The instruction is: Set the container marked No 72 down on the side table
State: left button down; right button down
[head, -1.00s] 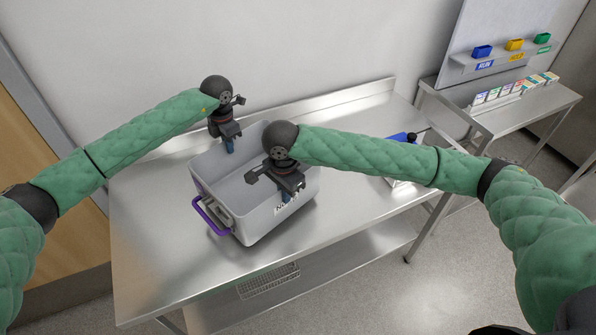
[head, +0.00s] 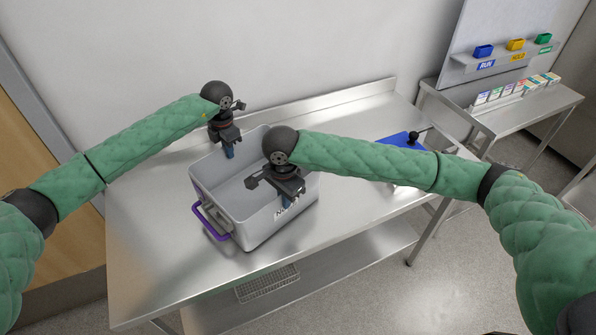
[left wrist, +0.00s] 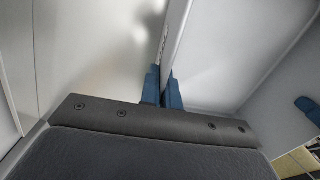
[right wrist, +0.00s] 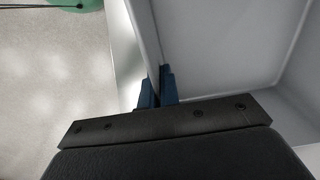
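A grey open container (head: 245,222) with a purple handle on its left end stands upright over the steel table (head: 150,255); I see no clear gap under it. A label on its near wall is partly covered by my right gripper, and its number is not readable. My left gripper (head: 230,153) is at the far wall; in the left wrist view its blue fingers (left wrist: 162,92) are on both sides of that wall, closed on it. My right gripper (head: 287,201) is at the near wall; in the right wrist view its fingers (right wrist: 158,90) pinch that wall. The inside looks empty.
A second steel table (head: 540,112) at the right carries small boxes (head: 510,90), below a shelf of coloured bins (head: 516,44). A wire basket (head: 268,284) is on the lower shelf.

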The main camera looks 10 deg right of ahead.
pick_arm(q)
jog(key=shift+f, duration=0.25)
pick_arm(e)
jog(key=shift+f, duration=0.25)
pick_arm(q)
jog(key=c, duration=2.1)
grip_release()
jog(key=shift+f+b, duration=0.1)
jog(key=shift+b, duration=0.2)
pick_arm(e)
jog(key=c, duration=2.1)
grip_release()
jog(key=shift+f, duration=0.15)
pick_arm(q)
jog(key=o, duration=0.5)
jog(key=shift+c, duration=0.2)
pick_arm(e)
jog(key=o, duration=0.5)
jog(key=shift+c, duration=0.2)
pick_arm(q)
notch_tip(320, 180, up, 12)
pick_arm(e)
notch_tip(320, 180, up, 12)
jog(key=shift+r, duration=0.1)
jog(key=shift+s, duration=0.1)
